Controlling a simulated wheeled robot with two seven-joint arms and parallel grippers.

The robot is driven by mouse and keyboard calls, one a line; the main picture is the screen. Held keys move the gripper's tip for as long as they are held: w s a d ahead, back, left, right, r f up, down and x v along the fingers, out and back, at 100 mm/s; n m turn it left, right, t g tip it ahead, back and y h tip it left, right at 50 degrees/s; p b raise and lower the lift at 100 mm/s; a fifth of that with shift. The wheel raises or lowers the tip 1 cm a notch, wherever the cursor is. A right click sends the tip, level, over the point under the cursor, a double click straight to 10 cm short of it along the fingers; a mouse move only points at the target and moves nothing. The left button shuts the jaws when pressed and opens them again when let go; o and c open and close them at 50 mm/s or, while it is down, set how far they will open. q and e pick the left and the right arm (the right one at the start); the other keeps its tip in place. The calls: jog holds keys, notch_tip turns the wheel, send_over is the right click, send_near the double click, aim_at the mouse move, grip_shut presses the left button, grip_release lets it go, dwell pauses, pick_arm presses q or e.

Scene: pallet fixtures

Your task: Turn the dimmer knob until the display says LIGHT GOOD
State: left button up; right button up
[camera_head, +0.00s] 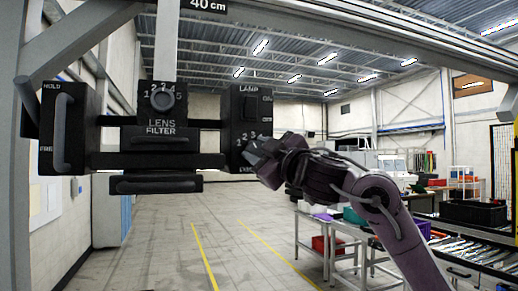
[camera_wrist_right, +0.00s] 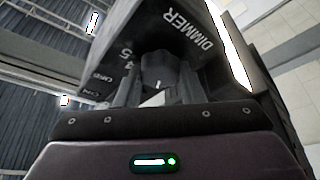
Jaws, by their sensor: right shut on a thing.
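The dimmer knob (camera_wrist_right: 157,70) is a dark round knob with a pale pointer line, on a black box face lettered DIMMER in the right wrist view. My right gripper (camera_wrist_right: 158,88) is shut on this knob, one finger on each side. In the head view my right gripper (camera_head: 260,154) reaches from the right to the lower part of the black LAMP box (camera_head: 250,108). There the gripper hides the knob, and part of a number scale shows above it. I see no readable LIGHT GOOD text in either view. My left gripper is not in view.
Left of the LAMP box is a LENS FILTER unit (camera_head: 160,138) with a numbered knob. A black box with a handle (camera_head: 62,130) stands at far left. A grey frame spans above. Tables with bins are at right; the floor (camera_head: 190,215) behind is open.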

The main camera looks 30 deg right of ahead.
dwell(0.3)
jog(key=o, duration=1)
jog(key=shift+s+f, duration=0.15)
jog(key=shift+s, duration=0.05)
jog(key=b+v, duration=0.4)
jog(key=v, duration=0.3)
jog(key=shift+s, duration=0.2)
